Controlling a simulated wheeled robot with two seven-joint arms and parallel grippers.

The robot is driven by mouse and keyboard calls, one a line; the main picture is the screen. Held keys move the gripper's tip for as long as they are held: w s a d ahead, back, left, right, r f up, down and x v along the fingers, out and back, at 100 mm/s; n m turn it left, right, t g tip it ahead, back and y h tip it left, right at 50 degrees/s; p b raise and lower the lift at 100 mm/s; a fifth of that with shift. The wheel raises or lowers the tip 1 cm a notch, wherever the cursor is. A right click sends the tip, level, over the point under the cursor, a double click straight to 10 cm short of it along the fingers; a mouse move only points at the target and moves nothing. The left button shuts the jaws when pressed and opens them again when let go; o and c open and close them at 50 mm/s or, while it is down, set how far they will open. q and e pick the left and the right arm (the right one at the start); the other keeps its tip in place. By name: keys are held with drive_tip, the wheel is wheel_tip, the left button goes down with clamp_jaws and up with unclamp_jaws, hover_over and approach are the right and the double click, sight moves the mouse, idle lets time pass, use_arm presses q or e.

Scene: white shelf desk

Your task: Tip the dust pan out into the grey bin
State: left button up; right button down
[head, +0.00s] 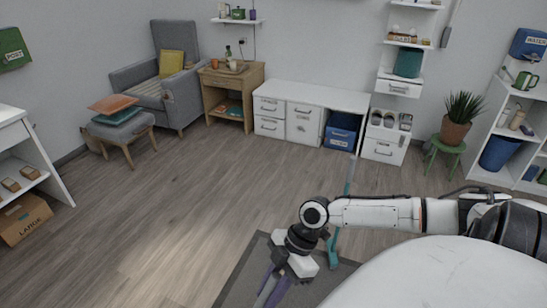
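My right arm comes in from the right, and its gripper (272,287) points down over a dark grey mat (240,283) at the bottom of the head view. Narrow purple and grey parts extend below the gripper; I cannot tell whether they are its fingers or something held. A teal long-handled tool (333,252) stands behind my arm, its thin handle (349,176) rising above it. I cannot tell whether this is the dust pan or a broom. No grey bin can be made out. My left gripper is not in view.
A white desk (318,94) with drawers and a blue box (341,131) stands at the back wall. A blue bin (499,153) is in the right shelf, near a plant (458,117) on a green stool. An armchair (165,85) is back left. The wooden floor (170,205) is clear at middle left.

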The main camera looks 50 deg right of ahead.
drive_tip(key=w+a+r+h, duration=0.2)
drive_tip(key=a+r, duration=0.1)
drive_tip(key=a, duration=0.8)
drive_tip(key=w+a+r+h, duration=0.2)
drive_tip(key=a+r, duration=0.1)
drive_tip(key=a, duration=0.8)
drive_tip(key=w+a+r+g+h, duration=0.1)
drive_tip(key=w+a+r, duration=0.1)
drive_tip(key=a, duration=0.9)
drive_tip(key=shift+a+r+h, duration=0.25)
drive_tip(key=shift+r+h, duration=0.15)
drive_tip(key=shift+r, duration=0.3)
